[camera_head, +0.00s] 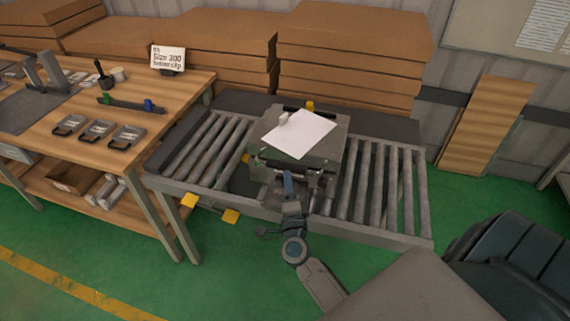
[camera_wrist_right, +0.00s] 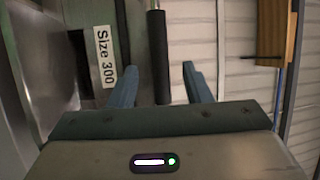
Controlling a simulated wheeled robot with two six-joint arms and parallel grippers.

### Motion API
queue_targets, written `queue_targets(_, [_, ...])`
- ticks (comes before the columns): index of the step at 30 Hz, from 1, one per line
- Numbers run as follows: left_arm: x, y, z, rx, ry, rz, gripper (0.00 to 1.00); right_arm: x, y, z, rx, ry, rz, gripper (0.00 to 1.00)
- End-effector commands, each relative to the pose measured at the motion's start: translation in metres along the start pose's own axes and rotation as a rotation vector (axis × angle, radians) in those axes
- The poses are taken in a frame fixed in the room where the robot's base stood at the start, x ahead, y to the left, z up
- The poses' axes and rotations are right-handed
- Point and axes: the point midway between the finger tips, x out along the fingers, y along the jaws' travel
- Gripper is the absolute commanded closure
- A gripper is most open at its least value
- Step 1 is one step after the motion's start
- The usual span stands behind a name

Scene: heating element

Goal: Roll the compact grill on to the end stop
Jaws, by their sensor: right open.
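The compact grill (camera_head: 325,150) is a grey metal box standing on the roller conveyor (camera_head: 375,190), near its middle, with a white sheet on top. In the right wrist view its side carries a "Size 300" label (camera_wrist_right: 105,57), and a dark round bar (camera_wrist_right: 159,60), apparently its handle, runs between my blue fingers. My right gripper (camera_head: 288,177) is at the grill's front side; in the wrist view the gripper (camera_wrist_right: 160,72) is open, one finger on each side of the bar. Contact cannot be told. I cannot clearly make out the end stop. My left gripper is not in view.
Bare rollers lie left (camera_head: 207,150) and right of the grill. Yellow blocks (camera_head: 231,215) stick out at the conveyor's front. A wooden workbench (camera_head: 175,88) with small parts stands left, and stacked cardboard (camera_head: 350,50) is behind. A dark rounded object (camera_head: 520,255) is at lower right.

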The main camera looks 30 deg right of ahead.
Motion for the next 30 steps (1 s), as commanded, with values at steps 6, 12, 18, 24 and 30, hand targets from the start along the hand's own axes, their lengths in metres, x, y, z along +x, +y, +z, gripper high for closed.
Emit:
queue_targets(6, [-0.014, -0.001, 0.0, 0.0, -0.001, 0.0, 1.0, 0.042, -0.003, -0.001, -0.002, 0.0, -0.001, 0.56])
queue_targets(12, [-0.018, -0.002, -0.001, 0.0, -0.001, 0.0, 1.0, 0.061, -0.001, 0.0, -0.001, 0.0, 0.001, 0.56])
queue_targets(18, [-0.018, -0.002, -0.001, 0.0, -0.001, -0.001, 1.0, 0.064, 0.0, 0.0, -0.001, 0.0, 0.001, 0.56])
queue_targets(24, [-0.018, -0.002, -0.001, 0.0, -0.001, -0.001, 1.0, 0.064, 0.001, 0.0, -0.001, 0.0, 0.001, 0.68])
queue_targets(30, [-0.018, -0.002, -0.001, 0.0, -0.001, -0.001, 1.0, 0.064, 0.001, 0.0, -0.001, 0.0, 0.001, 1.0])
